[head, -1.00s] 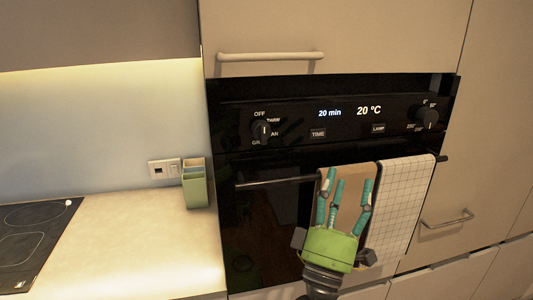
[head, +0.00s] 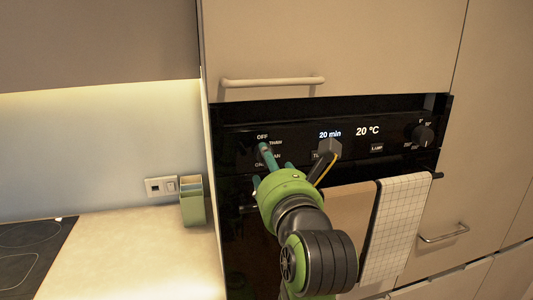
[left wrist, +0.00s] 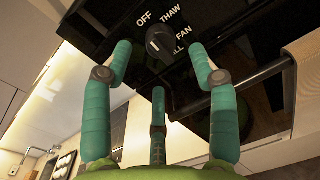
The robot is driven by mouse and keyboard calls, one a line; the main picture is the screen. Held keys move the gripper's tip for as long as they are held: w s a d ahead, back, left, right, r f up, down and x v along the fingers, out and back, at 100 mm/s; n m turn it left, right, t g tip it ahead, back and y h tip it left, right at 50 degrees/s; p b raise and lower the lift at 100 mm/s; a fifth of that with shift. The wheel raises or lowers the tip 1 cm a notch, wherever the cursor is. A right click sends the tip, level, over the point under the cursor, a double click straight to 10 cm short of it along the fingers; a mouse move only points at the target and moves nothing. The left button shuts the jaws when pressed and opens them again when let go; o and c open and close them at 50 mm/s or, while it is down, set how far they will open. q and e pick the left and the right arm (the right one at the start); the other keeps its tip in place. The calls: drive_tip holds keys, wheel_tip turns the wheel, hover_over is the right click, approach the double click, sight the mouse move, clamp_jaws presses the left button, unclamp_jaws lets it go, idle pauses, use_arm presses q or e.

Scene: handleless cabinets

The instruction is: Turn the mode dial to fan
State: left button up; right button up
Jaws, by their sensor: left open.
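The mode dial (left wrist: 159,42) is a dark round knob on the black oven panel, ringed by the labels OFF, THAW, FAN and one ending in LL. Which label it points to is unclear. My left gripper (left wrist: 159,66), green with three teal fingers, is open in front of the dial. In the left wrist view two fingertips stand at the dial's left and right, and the third is below it. Contact with the dial is not visible. In the head view my left gripper (head: 269,164) covers most of the dial. My right gripper does not show.
The oven's handle bar (left wrist: 245,80) runs below the panel. A brown towel (head: 345,215) and a white checked towel (head: 400,220) hang over it. A second dial (head: 423,134) sits at the panel's right. A green container (head: 192,203) stands on the counter (head: 140,250).

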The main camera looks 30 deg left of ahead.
use_arm(q)
drive_tip(key=p+x, duration=0.1)
drive_tip(key=x, duration=0.3)
drive_tip(key=shift+w+a+p, duration=0.2)
drive_tip(key=shift+p, duration=0.1)
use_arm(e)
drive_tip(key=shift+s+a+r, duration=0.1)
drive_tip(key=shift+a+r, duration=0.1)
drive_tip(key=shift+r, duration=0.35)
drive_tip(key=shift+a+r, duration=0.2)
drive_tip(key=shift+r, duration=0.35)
use_arm(q)
drive_tip(key=c, duration=1.1)
drive_tip(key=shift+c, duration=0.2)
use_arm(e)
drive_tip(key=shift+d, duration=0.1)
